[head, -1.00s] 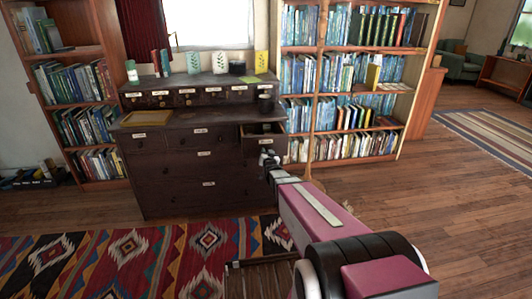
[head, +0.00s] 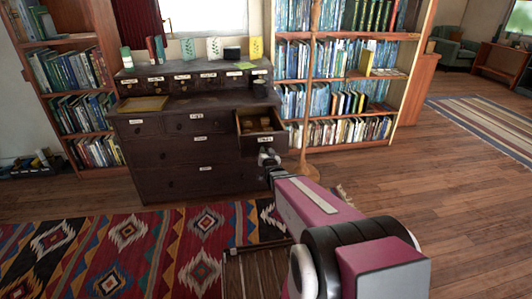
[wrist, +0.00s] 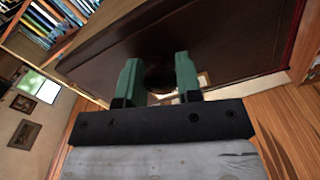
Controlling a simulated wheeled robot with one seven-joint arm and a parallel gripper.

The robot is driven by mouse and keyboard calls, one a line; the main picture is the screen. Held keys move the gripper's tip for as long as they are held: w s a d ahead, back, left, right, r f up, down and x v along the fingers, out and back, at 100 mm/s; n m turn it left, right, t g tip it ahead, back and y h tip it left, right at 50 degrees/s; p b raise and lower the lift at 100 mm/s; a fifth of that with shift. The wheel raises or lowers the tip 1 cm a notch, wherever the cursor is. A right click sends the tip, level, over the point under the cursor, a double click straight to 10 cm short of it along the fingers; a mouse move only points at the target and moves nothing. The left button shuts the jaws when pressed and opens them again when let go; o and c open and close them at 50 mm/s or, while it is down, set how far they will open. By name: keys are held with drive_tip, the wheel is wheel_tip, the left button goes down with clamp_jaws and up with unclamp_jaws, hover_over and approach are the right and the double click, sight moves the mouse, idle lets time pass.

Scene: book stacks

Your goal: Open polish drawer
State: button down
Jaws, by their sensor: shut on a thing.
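The dark wooden dresser (head: 180,177) stands against the back wall, with a labelled upper right drawer (head: 260,142) pulled out. Tan, rounded items show inside it. My gripper (head: 268,160) is at the front of this drawer. In the wrist view, the two green fingers of my gripper (wrist: 158,78) are on either side of a dark round knob (wrist: 158,75) on the drawer front (wrist: 225,45). The gripper is shut on the knob. The label's wording is too small to read for certain.
Small labelled drawers (head: 182,82) and upright cards line the dresser top. Bookcases (head: 72,85) flank it, and a thin pole (head: 309,90) stands to its right. A patterned rug (head: 130,250) lies in front. Wooden floor (head: 430,190) is clear at right.

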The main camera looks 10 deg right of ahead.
drive_tip(key=c, duration=0.8)
unclamp_jaws()
drive_tip(key=shift+s, duration=0.15)
drive_tip(key=s, duration=1)
drive_tip(key=shift+s, duration=0.3)
wheel_tip(320, 180, down, 6)
drive_tip(key=s+r+n+g, duration=0.1)
drive_tip(key=s+n+g, duration=0.15)
drive_tip(key=g, duration=0.75)
drive_tip(key=s+g, duration=0.2)
drive_tip(key=s, duration=0.1)
drive_tip(key=s+g, duration=0.3)
drive_tip(key=s+r+n+g, duration=0.1)
drive_tip(key=s+g, duration=0.2)
drive_tip(key=s, duration=0.1)
drive_tip(key=shift+s+r, duration=0.1)
